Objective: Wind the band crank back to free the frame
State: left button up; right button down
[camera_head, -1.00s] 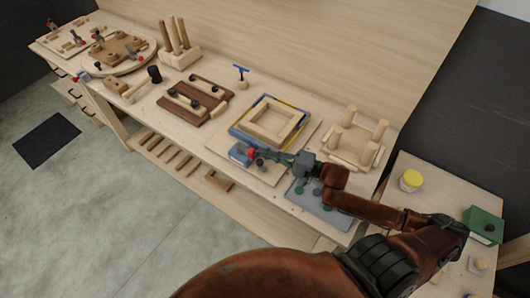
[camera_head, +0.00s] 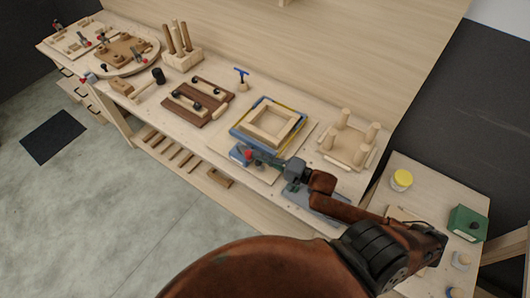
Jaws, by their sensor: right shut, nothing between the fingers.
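The square wooden frame (camera_head: 256,130) lies on a board on the bench, with a blue and yellow band (camera_head: 240,136) around it. At the board's near corner is the blue band tensioner block (camera_head: 237,153), with a red crank knob (camera_head: 248,155) at its right side. My right gripper (camera_head: 260,158) is shut beside the red knob, its fingers pointing left toward it. Whether it touches the knob is too small to tell. My left gripper is not in view.
A pegged chair form (camera_head: 340,151) stands right of the frame. A grey plate (camera_head: 322,202) lies partly hidden under my right arm. Clamped brown slats (camera_head: 190,112) and a blue-handled tool (camera_head: 241,75) are to the left. A side table holds a yellow-lidded jar (camera_head: 401,179) and green box (camera_head: 467,222).

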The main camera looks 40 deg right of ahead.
jog(key=shift+s+d+f, duration=0.1)
jog(key=shift+s+f, duration=0.2)
jog(key=shift+s, duration=0.2)
jog(key=v, duration=0.7)
jog(key=shift+d+r, duration=0.15)
jog(key=shift+r, duration=0.1)
jog(key=shift+w, duration=0.1)
